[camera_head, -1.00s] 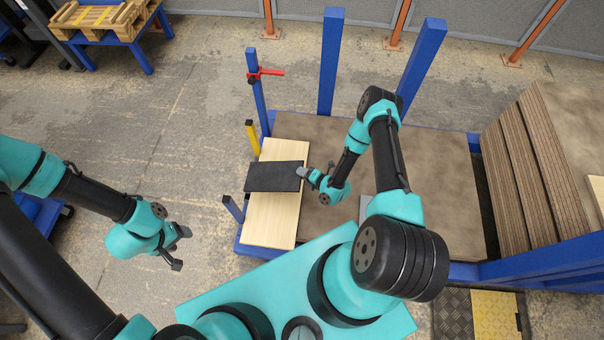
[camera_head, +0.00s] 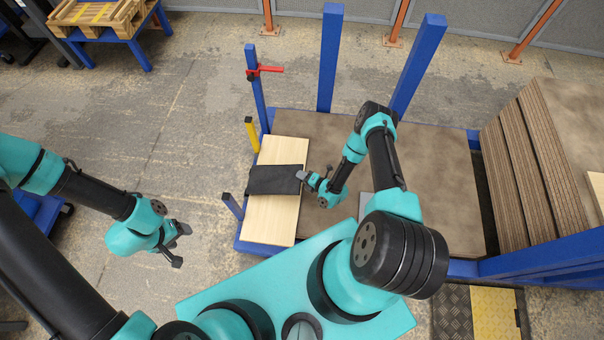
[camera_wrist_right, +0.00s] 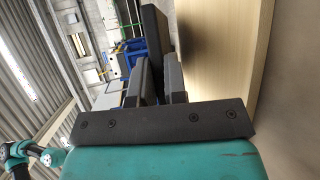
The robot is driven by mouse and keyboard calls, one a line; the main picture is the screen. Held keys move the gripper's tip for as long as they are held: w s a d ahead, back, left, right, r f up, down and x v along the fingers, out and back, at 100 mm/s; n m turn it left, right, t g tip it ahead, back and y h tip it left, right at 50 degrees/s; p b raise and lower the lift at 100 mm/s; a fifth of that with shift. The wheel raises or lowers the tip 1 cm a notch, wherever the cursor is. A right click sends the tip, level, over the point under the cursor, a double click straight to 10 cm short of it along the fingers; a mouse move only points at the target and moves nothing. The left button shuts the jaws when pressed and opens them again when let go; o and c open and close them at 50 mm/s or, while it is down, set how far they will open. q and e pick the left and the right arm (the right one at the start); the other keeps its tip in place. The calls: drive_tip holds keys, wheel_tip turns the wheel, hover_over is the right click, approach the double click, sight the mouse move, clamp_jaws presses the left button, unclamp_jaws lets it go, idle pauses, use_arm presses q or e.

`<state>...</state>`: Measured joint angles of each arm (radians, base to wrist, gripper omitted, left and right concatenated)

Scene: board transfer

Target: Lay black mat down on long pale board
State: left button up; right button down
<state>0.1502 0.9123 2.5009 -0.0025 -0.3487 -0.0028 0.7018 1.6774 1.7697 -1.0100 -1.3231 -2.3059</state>
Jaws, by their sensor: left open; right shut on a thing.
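The black mat (camera_head: 272,180) lies across the middle of the long pale board (camera_head: 268,222) in the head view, its left end past the board's left edge. My right gripper (camera_head: 304,177) is shut on the mat's right edge. In the right wrist view the mat (camera_wrist_right: 154,42) shows beyond the fingers (camera_wrist_right: 160,82), close beside the board's face (camera_wrist_right: 228,60); I cannot tell how much of it touches. My left gripper (camera_head: 180,246) is open and empty, off to the left above the floor.
The board lies on a large brown sheet (camera_head: 430,170) on a blue-framed stand. A stack of brown boards (camera_head: 545,150) stands at the right.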

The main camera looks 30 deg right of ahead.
drive_tip(key=shift+f, duration=1)
idle(0.5)
drive_tip(key=c, duration=1.1)
unclamp_jaws()
drive_tip(key=shift+o, duration=0.3)
drive_tip(key=shift+r+g+h, duration=0.2)
drive_tip(key=shift+g+h, duration=0.2)
drive_tip(key=shift+g, duration=0.2)
drive_tip(key=g+h, duration=0.1)
drive_tip(key=g, duration=0.2)
drive_tip(key=shift+s+d+r+h, duration=0.1)
drive_tip(key=shift+s+r+h, duration=0.1)
drive_tip(key=shift+h, duration=0.2)
drive_tip(key=shift+s+d+r+g+h, duration=0.1)
drive_tip(key=shift+g+h, duration=0.35)
drive_tip(key=shift+g, duration=0.5)
drive_tip(key=shift+s+d+r+g+h, duration=0.1)
drive_tip(key=shift+g+h, duration=0.35)
drive_tip(key=shift+g, duration=0.5)
